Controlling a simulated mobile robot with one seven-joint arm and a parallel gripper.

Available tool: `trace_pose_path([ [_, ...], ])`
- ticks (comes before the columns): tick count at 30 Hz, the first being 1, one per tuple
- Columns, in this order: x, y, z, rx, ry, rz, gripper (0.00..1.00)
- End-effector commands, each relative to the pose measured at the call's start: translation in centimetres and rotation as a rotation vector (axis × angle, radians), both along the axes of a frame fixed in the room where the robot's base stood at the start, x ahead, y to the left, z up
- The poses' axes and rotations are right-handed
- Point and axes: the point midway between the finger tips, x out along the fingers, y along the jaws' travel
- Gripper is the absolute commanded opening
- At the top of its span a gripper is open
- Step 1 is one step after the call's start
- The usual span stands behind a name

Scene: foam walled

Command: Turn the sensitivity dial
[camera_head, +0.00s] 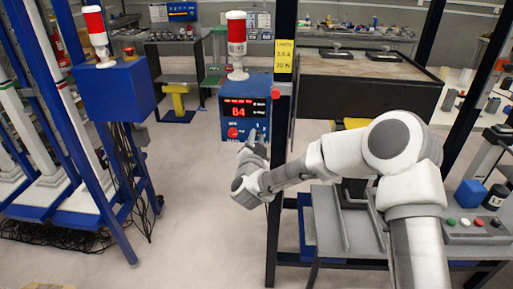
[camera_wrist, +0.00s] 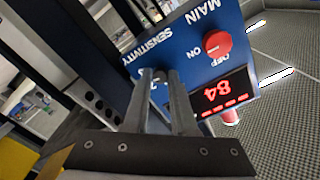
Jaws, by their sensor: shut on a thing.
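The blue control box (camera_head: 232,128) hangs on the dark post in the head view. It also shows in the wrist view (camera_wrist: 190,50), upside down, with the labels MAIN and SENSITIVITY. Its red display (camera_wrist: 222,92) reads 84. In the head view my gripper (camera_head: 255,139) reaches the lower right of the box.
A red and white beacon (camera_head: 237,45) stands on the box. A yellow label (camera_head: 284,56) is on the dark post (camera_head: 280,170) close to the right. A second blue box (camera_head: 113,89) stands left. A grey bench (camera_head: 345,225) lies under my arm. The floor at left centre is clear.

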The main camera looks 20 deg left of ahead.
Motion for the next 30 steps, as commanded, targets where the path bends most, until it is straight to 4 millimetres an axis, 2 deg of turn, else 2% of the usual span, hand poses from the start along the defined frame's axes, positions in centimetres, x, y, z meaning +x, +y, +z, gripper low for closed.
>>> trace_pose_path([
  [6,-0.01,-0.02,-0.40,0.173,0.039,0.000,0.00],
  [15,-0.01,-0.01,-0.17,0.332,0.079,0.000,0.00],
  [30,-0.02,0.03,0.02,0.394,0.096,0.000,0.00],
])
